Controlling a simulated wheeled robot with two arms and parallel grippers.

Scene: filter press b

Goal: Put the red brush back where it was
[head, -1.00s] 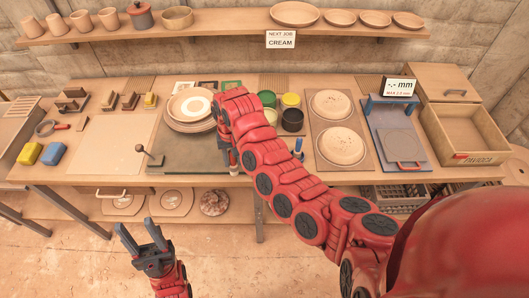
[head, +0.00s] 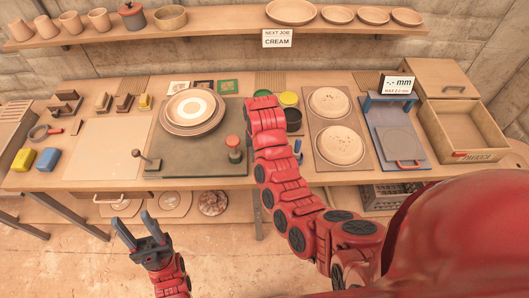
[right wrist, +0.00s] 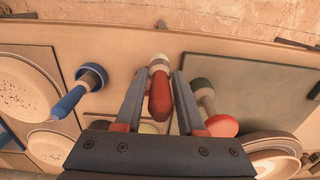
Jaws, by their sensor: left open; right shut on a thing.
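The red brush (right wrist: 160,92), with a red handle and a pale collar, is between the fingers of my right gripper (right wrist: 159,76) in the right wrist view. The gripper is shut on it. In the head view my right arm hides that gripper and the brush. A blue brush (right wrist: 72,99) stands to the left of it in the right wrist view, and also shows in the head view (head: 298,149). A separate red-knobbed tool (right wrist: 219,124) is to the right, seen on the slab in the head view (head: 233,146). My left gripper (head: 136,219) is open and empty, in front of the bench.
Stacked plates (head: 175,122) sit on the dark slab (head: 180,160). Glaze pots, with a yellow one (head: 289,98), stand behind my right arm. Two speckled discs (head: 340,145) lie on a board to the right. A pale board (head: 110,150) on the left is bare.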

